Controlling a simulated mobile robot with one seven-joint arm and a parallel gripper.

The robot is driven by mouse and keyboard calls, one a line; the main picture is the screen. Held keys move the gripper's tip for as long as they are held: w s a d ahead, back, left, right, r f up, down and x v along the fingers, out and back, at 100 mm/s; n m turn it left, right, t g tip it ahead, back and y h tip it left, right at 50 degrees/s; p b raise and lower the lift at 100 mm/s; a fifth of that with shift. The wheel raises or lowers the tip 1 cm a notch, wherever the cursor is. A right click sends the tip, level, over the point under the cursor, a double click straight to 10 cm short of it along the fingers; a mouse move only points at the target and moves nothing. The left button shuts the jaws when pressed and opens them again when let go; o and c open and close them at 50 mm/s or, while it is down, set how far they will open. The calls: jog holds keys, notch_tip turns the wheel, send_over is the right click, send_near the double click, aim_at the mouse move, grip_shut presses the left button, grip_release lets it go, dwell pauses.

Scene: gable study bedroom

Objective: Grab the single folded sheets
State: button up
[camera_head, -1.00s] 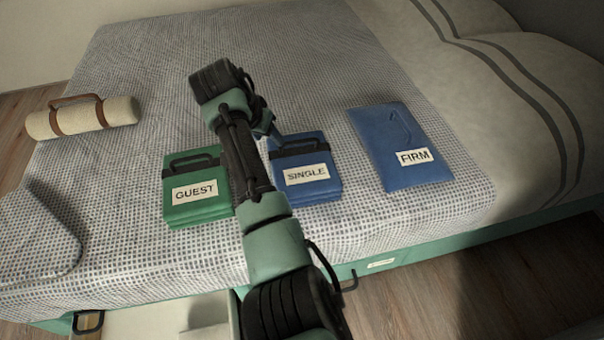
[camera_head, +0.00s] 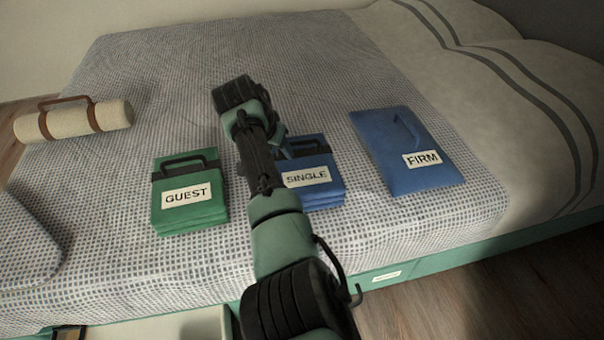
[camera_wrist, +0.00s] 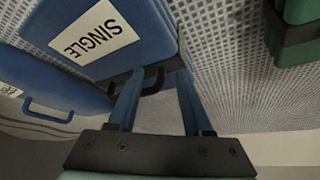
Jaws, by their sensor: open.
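The single folded sheets (camera_head: 318,192) are a blue stack with a dark strap, a black handle and a white SINGLE label. They lie on the bed, their left side partly hidden by my arm in the head view. In the wrist view the stack (camera_wrist: 100,35) fills the upper left, with its black handle (camera_wrist: 152,82) between my fingers. My gripper (camera_wrist: 160,75) is open, one finger to each side of the handle; contact cannot be told. In the head view my gripper (camera_head: 280,133) is mostly hidden by my arm, at the stack's far edge.
A green GUEST stack (camera_head: 190,212) lies close to the left. A flat blue FIRM pack (camera_head: 400,150) lies to the right. A cream roll with brown straps (camera_head: 110,117) lies at the far left. The checked bed (camera_head: 200,70) is clear behind the stacks.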

grip_shut()
jog(key=shift+s+f, duration=0.1)
dwell(1.2)
